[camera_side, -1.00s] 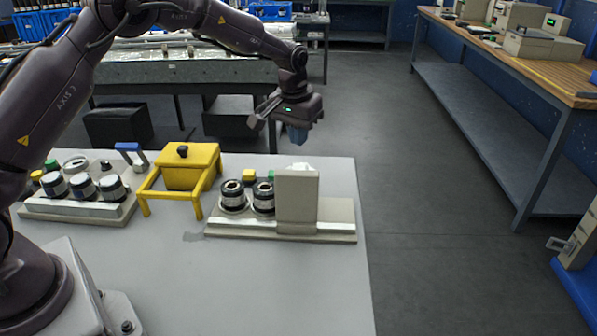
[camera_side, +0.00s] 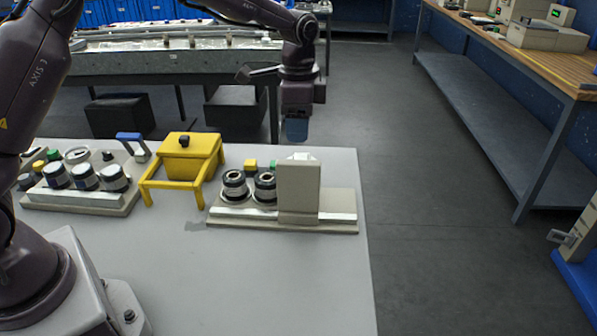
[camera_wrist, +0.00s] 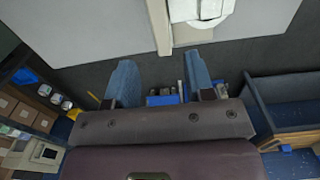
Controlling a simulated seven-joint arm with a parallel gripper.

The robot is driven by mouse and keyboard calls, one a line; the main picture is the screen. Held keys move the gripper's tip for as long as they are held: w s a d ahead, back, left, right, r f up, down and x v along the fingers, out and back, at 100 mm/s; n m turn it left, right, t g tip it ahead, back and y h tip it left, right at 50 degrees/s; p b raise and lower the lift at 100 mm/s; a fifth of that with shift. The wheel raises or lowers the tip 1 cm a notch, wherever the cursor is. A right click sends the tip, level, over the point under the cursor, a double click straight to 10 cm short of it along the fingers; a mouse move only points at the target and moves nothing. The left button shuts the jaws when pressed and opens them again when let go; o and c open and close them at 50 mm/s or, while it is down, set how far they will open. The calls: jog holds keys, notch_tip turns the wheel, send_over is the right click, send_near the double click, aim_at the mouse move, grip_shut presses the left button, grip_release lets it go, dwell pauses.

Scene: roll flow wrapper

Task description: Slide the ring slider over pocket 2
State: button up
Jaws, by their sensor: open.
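The wrapper unit (camera_side: 335,219) is a beige base near the table's right edge. Two dark rolls with pale bands, a left one (camera_side: 235,190) and a right one (camera_side: 265,190), stand on it, left of an upright beige block (camera_side: 298,192). The block hides part of what is behind it. I cannot tell for sure which part is the ring slider or which spot is pocket 2. My gripper (camera_side: 296,130) hangs above and behind the block, pointing down, apart from everything. In the wrist view its blue fingers (camera_wrist: 162,82) are spread and empty. A white part (camera_wrist: 199,10) shows beyond them.
A yellow box on a frame (camera_side: 190,157) stands left of the unit. Further left is a second beige base (camera_side: 90,203) with several rolls, a pale ring-shaped part (camera_side: 77,155) and a blue-topped handle (camera_side: 131,137). The grey table (camera_side: 250,280) is clear in front.

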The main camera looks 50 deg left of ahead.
aim_at(299, 162)
notch_tip(299, 162, down, 11)
jog(key=shift+f, duration=0.15)
jog(key=shift+c, duration=0.5)
